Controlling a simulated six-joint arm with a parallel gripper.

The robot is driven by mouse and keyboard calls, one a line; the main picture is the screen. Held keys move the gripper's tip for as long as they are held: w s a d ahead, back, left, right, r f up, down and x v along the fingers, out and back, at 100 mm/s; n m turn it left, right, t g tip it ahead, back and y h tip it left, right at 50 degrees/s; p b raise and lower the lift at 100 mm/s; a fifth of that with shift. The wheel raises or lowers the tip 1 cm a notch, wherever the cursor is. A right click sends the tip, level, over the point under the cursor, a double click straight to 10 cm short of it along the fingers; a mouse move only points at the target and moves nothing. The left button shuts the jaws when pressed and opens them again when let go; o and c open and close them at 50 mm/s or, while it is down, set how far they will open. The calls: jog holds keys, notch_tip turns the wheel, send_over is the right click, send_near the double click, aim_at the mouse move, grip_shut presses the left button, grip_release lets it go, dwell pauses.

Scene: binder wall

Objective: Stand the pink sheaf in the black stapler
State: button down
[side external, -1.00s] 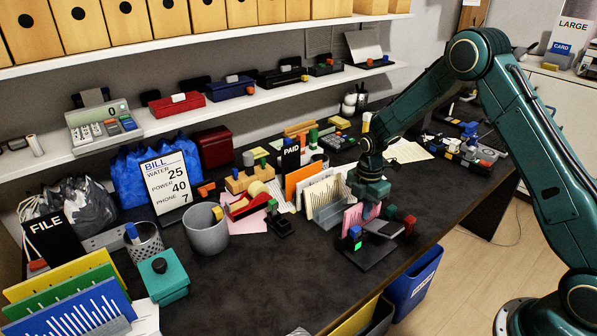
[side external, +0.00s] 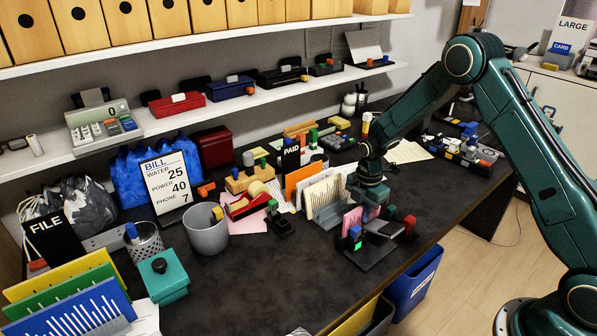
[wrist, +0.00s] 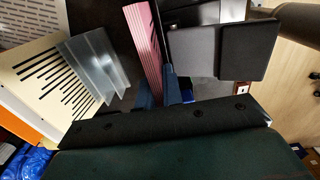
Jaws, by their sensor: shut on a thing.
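The pink sheaf (side external: 352,219) stands on edge at the black stapler (side external: 368,254), near the desk's front edge. The stapler has a dark base plate, grey plates and green, blue and red blocks. My gripper (side external: 371,208) is low over it, shut on the sheaf's far part. In the wrist view, the sheaf (wrist: 143,42) is a thin ribbed pink slab reaching between my blue fingers (wrist: 163,92). The stapler's dark grey plates (wrist: 220,50) lie just right of it. I cannot tell whether the sheaf's lower edge rests on the stapler.
A grey divider with cream sheets (side external: 322,200) stands close left of my gripper, also in the wrist view (wrist: 92,65). A red tape dispenser (side external: 250,205) and grey cup (side external: 206,232) stand further left. Blue bins (side external: 414,283) are below the desk edge. The front middle desk is clear.

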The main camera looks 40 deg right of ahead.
jog(key=shift+f, duration=0.15)
jog(key=c, duration=1.5)
grip_release()
jog(key=shift+s, duration=0.1)
notch_tip(320, 180, up, 14)
